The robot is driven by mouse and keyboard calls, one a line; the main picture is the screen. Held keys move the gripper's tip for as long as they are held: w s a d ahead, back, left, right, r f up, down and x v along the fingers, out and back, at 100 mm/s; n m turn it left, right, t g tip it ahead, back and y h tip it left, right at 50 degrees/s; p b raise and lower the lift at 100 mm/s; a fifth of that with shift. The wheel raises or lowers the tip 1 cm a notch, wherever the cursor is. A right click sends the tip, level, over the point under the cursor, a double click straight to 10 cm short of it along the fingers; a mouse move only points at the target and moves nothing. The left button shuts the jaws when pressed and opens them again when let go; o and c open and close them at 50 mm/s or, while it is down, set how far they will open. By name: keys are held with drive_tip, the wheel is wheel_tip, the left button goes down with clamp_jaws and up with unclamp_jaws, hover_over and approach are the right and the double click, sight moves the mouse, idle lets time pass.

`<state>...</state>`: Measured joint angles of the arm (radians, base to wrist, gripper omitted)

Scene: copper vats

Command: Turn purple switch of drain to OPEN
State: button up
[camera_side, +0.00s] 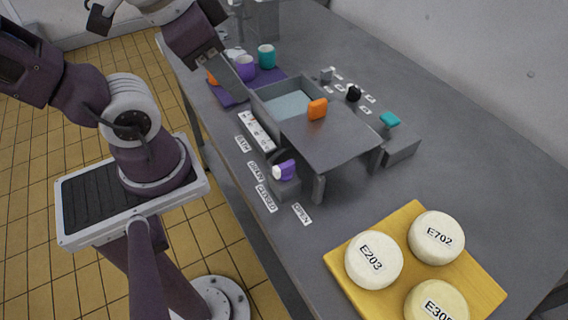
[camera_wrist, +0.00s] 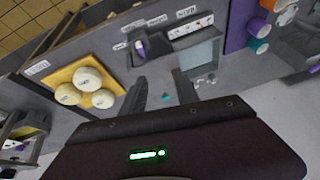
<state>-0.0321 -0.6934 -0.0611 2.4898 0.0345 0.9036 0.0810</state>
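The purple switch (camera_side: 287,168) with a white end sits on a small grey block (camera_side: 285,187) at the vat's near side. Its white end points left in the side view. The DRAIN label (camera_side: 256,171) and CLOSED label (camera_side: 265,198) lie left of the block, and the OPEN label (camera_side: 302,214) lies in front. The switch also shows in the wrist view (camera_wrist: 140,47), beyond the fingertips. My gripper (camera_wrist: 160,84) is open and empty, its two fingers apart. In the side view it hangs above the table near the mugs, away from the switch.
The grey vat (camera_side: 284,98) has an orange knob (camera_side: 317,109) on its cover. A purple mat (camera_side: 228,95) with several mugs is behind, near my gripper. A teal switch (camera_side: 390,119) and black knob (camera_side: 353,92) are on the far side. A yellow board (camera_side: 342,273) holds cream discs at front right.

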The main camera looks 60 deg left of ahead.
wheel_tip(320, 180, down, 5)
drive_tip(key=w+a+m+g+y, duration=0.1)
drive_tip(key=a+m+g+y, duration=0.2)
drive_tip(key=m, duration=0.6)
drive_tip(key=m+g+h, duration=0.2)
drive_tip(key=m+h, duration=0.1)
drive_tip(key=m, duration=2.1)
hover_over(284, 165)
drive_tip(key=f, duration=0.7)
drive_tip(key=shift+s+a+f, duration=0.15)
drive_tip(key=shift+s+a, duration=0.1)
drive_tip(key=shift+a, duration=0.15)
drive_tip(key=shift+w+d+m, duration=0.25)
drive_tip(key=shift+d+m, duration=0.05)
drive_tip(key=shift+m, duration=0.4)
drive_tip(key=shift+h, duration=0.3)
wheel_tip(284, 165, down, 7)
drive_tip(key=shift+d+r, duration=0.1)
clamp_jaws()
